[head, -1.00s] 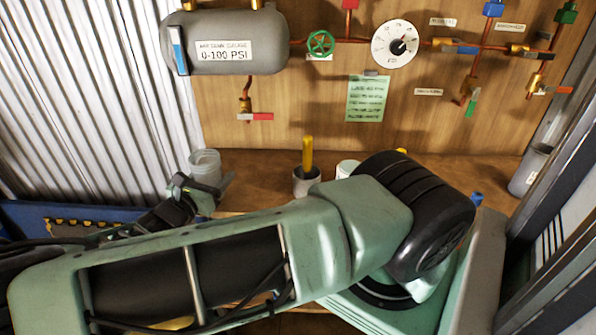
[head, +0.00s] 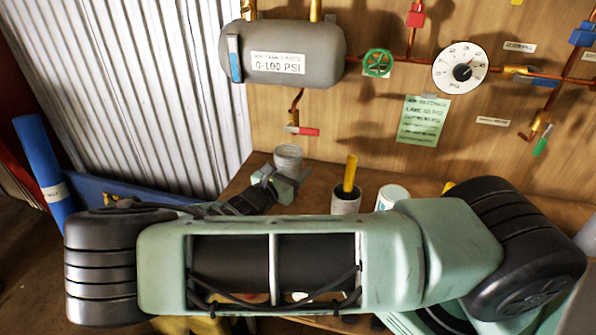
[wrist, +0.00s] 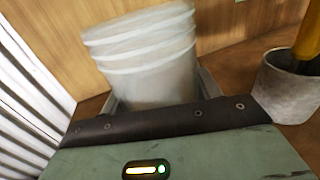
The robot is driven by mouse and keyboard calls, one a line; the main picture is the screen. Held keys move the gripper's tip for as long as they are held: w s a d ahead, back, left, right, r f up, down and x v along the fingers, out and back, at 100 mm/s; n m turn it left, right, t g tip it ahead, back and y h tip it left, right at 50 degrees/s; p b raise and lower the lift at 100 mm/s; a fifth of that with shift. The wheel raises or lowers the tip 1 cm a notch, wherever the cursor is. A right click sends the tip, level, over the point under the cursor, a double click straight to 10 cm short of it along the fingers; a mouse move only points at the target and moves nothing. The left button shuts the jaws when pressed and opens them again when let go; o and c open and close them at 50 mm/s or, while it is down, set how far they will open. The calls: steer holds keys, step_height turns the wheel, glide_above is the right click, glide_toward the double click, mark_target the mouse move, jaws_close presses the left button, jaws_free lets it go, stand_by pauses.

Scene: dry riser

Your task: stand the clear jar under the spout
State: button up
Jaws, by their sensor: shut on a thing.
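The clear jar (head: 288,156), whitish and ribbed near its top, is held at the far end of my arm in the head view. It also shows in the wrist view (wrist: 145,60), slightly blurred, between the jaws. My gripper (head: 280,178) is shut on it. The spout (head: 294,117), a brass tap with a red handle, hangs from a copper pipe below the grey tank (head: 325,55). In the head view the jar appears just below and slightly left of the tap. I cannot tell whether the jar touches the bench.
A grey pot (head: 346,203) with a yellow handle stands right of the jar, with a white cup (head: 392,195) beyond it. The wooden bench (head: 325,175) is bare between jar and pot. Corrugated metal (head: 130,90) borders the left. Copper pipes run along the board.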

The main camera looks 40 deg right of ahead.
mark_target(298, 173)
steer(key=shift+x, duration=0.75)
steer(key=shift+w+d+r, duration=0.1)
steer(key=shift+w+d, duration=0.1)
steer(key=shift+d, duration=0.35)
step_height(298, 173, down, 3)
steer(key=shift+f+p, duration=0.15)
steer(key=shift+p, duration=0.6)
steer(key=shift+f, duration=0.2)
steer(key=shift+f, duration=0.2)
steer(key=o, duration=1)
steer(key=shift+o, duration=0.2)
